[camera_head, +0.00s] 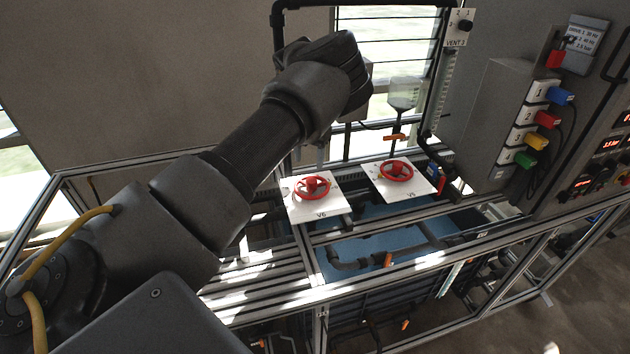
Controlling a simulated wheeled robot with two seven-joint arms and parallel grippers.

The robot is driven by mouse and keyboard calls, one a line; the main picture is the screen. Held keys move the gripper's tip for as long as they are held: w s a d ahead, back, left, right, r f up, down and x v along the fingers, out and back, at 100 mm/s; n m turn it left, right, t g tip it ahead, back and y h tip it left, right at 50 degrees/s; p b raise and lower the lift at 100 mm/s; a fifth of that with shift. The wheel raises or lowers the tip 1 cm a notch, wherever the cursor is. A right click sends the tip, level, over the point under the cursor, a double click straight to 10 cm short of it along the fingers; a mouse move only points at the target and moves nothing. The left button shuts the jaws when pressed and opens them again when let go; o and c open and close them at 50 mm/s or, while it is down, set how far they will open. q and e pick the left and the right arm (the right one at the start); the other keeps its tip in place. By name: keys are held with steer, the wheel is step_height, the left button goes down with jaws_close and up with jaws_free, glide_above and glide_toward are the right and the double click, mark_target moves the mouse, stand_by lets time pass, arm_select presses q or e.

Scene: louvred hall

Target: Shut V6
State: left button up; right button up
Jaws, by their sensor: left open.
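The V6 valve has a red handwheel (311,187) on a white plate (321,210) marked V6, left of centre in the head view. My left arm reaches in from the left, and its wrist is above and behind V6. My left gripper (335,148) points down behind the forearm, mostly hidden. It is open, above the far side of the V6 wheel, and looks apart from it. How far the valve is turned cannot be told. My right gripper is not in view.
A second red handwheel (396,170) on a plate marked V5 stands close to the right of V6. A grey panel (505,110) with coloured plugs rises at the right. Metal frame rails and a blue tank (375,244) lie below the valves.

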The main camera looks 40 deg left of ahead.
mark_target(312, 180)
arm_select(q)
steer(key=shift+w+d+r, duration=0.25)
steer(key=shift+d+r, duration=0.05)
steer(key=shift+d, duration=0.05)
step_height(312, 180, down, 8)
steer(key=b, duration=0.6)
steer(key=shift+a+f, duration=0.1)
steer(key=shift+f, duration=0.05)
steer(key=shift+f, duration=0.1)
